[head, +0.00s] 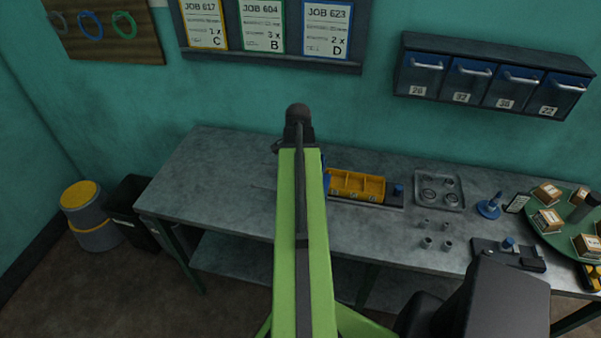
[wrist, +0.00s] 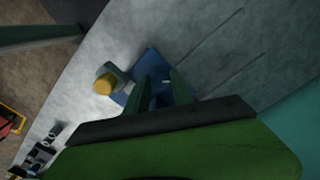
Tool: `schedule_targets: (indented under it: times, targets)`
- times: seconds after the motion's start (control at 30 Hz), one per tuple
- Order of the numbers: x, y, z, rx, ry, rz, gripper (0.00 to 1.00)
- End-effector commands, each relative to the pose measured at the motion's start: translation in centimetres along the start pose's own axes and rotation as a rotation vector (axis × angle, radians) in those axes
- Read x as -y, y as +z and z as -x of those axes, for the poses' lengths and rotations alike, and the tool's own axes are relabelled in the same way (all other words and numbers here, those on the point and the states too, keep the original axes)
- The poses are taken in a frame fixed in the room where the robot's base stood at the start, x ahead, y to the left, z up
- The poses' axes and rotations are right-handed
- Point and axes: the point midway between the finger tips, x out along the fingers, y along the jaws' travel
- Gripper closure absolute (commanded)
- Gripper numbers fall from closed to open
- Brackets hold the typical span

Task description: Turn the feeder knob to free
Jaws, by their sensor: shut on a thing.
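In the wrist view, my gripper (wrist: 161,82) has its two green fingers at a blue device (wrist: 150,62) on the grey bench, which I take for the feeder. The fingers are shut on a small part there, which I take for the feeder knob; they mostly hide it, and its setting cannot be read. A grey cylinder with a yellow end (wrist: 103,86) sticks out beside the blue device. In the head view, my green arm hides the gripper and most of this spot; only a sliver of blue (head: 324,160) shows right of the arm.
The bench (head: 205,170) is clear at its left end. Right of my arm are a yellow divided bin (head: 356,186), a metal tray with rings (head: 439,190), several small grey cylinders, a blue stand (head: 489,207) and a green turntable with boxes (head: 570,220). Blue drawers (head: 494,75) hang on the wall.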

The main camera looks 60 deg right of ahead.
Motion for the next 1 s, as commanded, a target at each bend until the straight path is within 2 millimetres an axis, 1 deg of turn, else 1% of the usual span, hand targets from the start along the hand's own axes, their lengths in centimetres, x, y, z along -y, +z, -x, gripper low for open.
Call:
schedule_targets:
  times: [0.03, 0.7, 1.0]
  targets:
    - [0.31, 0.33, -0.05, 0.007, -0.007, 0.046, 1.0]
    - [0.21, 0.43, -0.08, 0.008, -0.008, 0.683, 1.0]
    - [0.19, 0.43, -0.08, 0.008, -0.008, 0.931, 1.0]
